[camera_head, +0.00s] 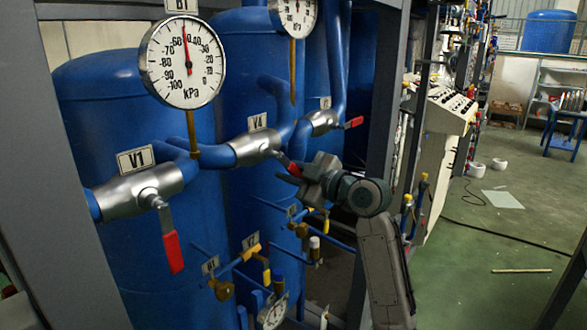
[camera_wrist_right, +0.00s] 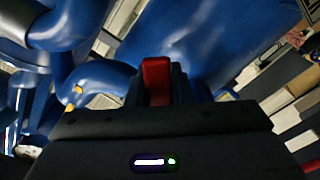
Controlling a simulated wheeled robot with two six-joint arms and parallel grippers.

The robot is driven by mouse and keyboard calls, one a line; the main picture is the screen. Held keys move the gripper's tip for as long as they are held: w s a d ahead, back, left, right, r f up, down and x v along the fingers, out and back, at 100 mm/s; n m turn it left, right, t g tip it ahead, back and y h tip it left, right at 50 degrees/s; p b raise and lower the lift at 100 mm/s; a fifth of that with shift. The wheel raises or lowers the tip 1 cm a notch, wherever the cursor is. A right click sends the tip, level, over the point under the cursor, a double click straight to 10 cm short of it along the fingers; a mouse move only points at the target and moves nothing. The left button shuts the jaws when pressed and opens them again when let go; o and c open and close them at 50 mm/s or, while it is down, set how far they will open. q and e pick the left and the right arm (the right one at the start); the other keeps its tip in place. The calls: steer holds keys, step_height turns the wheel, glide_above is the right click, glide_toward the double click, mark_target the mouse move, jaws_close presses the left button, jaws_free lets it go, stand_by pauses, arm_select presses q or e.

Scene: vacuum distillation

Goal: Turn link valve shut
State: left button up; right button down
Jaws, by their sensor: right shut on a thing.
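The valve under the V4 tag (camera_head: 257,147) is a silver body on a blue pipe in the middle of the head view. Its red handle (camera_head: 284,161) points down to the right, into my right gripper (camera_head: 292,172). In the right wrist view the red handle (camera_wrist_right: 157,82) sits between the dark fingers of my right gripper (camera_wrist_right: 157,85), which is shut on it. The fingers and palm hide part of the handle. No tag in view reads "link". My left gripper is not in view.
Valve V1 (camera_head: 140,190) at left has its red handle (camera_head: 172,252) hanging down. Another silver valve (camera_head: 323,122) with a red handle is just behind V4. A pressure gauge (camera_head: 183,62) stands above. Small yellow-handled valves (camera_head: 252,250) and thin pipes lie below. Grey frame posts flank the tanks.

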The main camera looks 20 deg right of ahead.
steer(key=s+a+f+m+p, duration=0.2)
steer(key=s+a+m, duration=0.1)
steer(key=m, duration=0.5)
steer(key=shift+s+a+f+m, duration=0.2)
steer(key=shift+a+m, duration=0.2)
steer(key=shift+a, duration=0.3)
steer(key=c, duration=1.3)
jaws_free()
steer(key=shift+r, duration=0.1)
steer(key=shift+b+v, duration=1.95)
steer(key=shift+v, duration=3.45)
